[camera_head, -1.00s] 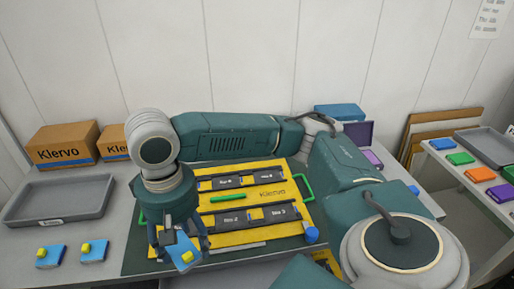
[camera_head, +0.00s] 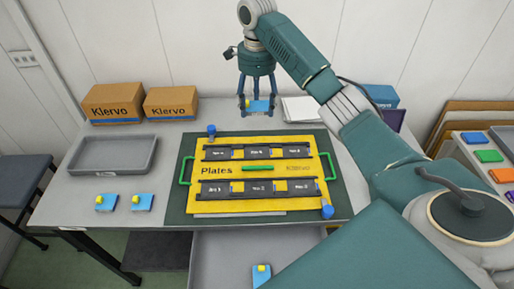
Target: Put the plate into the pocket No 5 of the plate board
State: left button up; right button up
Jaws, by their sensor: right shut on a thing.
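The yellow plate board (camera_head: 215,171) lies on a dark green mat. It has two rows of black labelled pockets: a back row (camera_head: 258,153) and a front row (camera_head: 258,188). The front labels look like No 1, No 2 and No 3; the back labels are too small to read surely. My right gripper (camera_head: 258,104) hangs fingers down beyond the board's back edge, shut on a blue plate with a yellow knob (camera_head: 264,106). That plate is held apart from the board. My left gripper is not in view.
Two similar blue plates (camera_head: 106,202) (camera_head: 142,202) lie left of the board, and another (camera_head: 261,275) lies in a grey tray below the front edge. A grey tray (camera_head: 112,153) and two Klervo boxes (camera_head: 113,103) stand left. Blue posts (camera_head: 327,209) and green handles (camera_head: 186,170) edge the board.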

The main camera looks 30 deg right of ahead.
jog(key=p, duration=0.2)
send_over(257, 156)
jog(key=f, duration=1.4)
jog(key=shift+w+d, duration=0.2)
jog(key=shift+w, duration=0.05)
jog(key=shift+f+p, duration=0.3)
jog(key=shift+f, duration=2.4)
jog(key=shift+f, duration=0.1)
jog(key=shift+s+a+f, duration=0.25)
jog(key=shift+s+f, duration=0.1)
jog(key=shift+f, duration=0.1)
jog(key=o, duration=1.1)
jog(key=shift+f, duration=0.1)
jog(key=shift+o, duration=0.4)
jog(key=shift+w+d+f, duration=0.15)
jog(key=shift+f, duration=0.05)
jog(key=shift+r, duration=0.2)
